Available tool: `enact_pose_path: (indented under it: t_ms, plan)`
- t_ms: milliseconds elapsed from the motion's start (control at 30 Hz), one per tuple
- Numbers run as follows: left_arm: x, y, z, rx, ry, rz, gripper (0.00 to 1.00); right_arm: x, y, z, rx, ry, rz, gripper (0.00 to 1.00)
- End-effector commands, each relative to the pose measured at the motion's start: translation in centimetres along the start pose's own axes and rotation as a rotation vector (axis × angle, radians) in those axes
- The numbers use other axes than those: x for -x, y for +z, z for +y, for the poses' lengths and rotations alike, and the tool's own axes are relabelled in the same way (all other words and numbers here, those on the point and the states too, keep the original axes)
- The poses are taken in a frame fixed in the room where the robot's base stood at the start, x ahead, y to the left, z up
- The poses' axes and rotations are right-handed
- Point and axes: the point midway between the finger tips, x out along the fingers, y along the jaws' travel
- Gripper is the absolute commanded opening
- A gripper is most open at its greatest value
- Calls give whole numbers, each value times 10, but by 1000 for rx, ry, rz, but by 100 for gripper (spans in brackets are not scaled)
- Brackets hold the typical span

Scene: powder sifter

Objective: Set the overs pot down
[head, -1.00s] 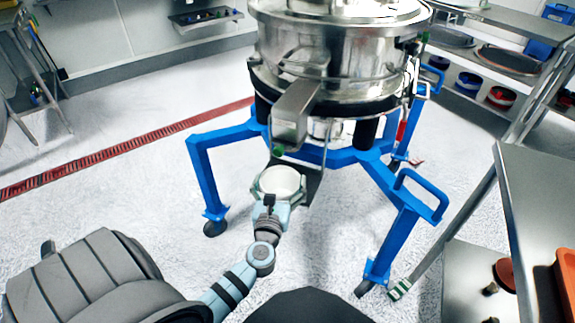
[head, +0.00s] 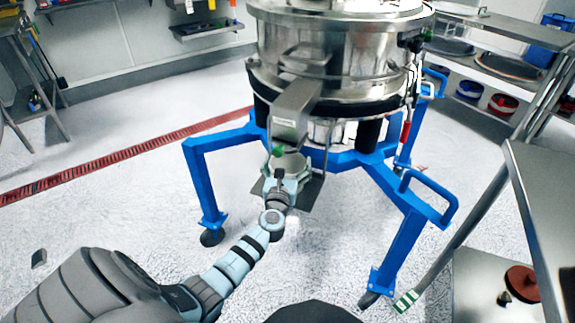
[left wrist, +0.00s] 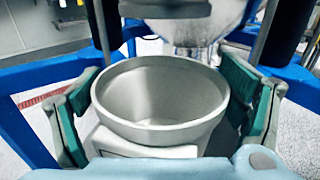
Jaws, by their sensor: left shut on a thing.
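The overs pot, a round pale grey open-topped pot, is in my left gripper (head: 287,174), which is shut around its sides. In the head view the pot (head: 293,163) is just below the sifter's slanted metal spout (head: 293,108), partly hidden by the gripper. In the left wrist view the pot (left wrist: 160,100) is upright, looks empty inside, and sits between two teal-padded fingers. A dark flat plate (head: 305,194) shows beneath and beside the pot. I cannot tell whether the pot touches it. My right gripper is not in view.
The steel sifter (head: 335,60) stands on a blue wheeled frame (head: 205,185) whose legs flank the pot. A metal table (head: 545,190) is at the right, with a shelf rack behind it.

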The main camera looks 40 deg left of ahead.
Motion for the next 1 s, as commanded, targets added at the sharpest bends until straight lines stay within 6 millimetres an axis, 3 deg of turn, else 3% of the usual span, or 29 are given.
enact_pose_path:
  t_ms: [33, 100, 533, 667, 1000]
  plan:
    - [0, -2, 0, 0, 0, 0, 91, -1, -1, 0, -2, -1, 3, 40]
    - [0, -1, 0, 0, 0, 0, 100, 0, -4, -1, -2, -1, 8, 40]
    - [0, 4, 0, 0, 0, 0, 100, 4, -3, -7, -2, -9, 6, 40]
    - [21, 4, 0, -1, 0, 2, 100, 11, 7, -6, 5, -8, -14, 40]
    - [106, 2, 0, 2, 0, 2, 100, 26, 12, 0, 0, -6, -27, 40]
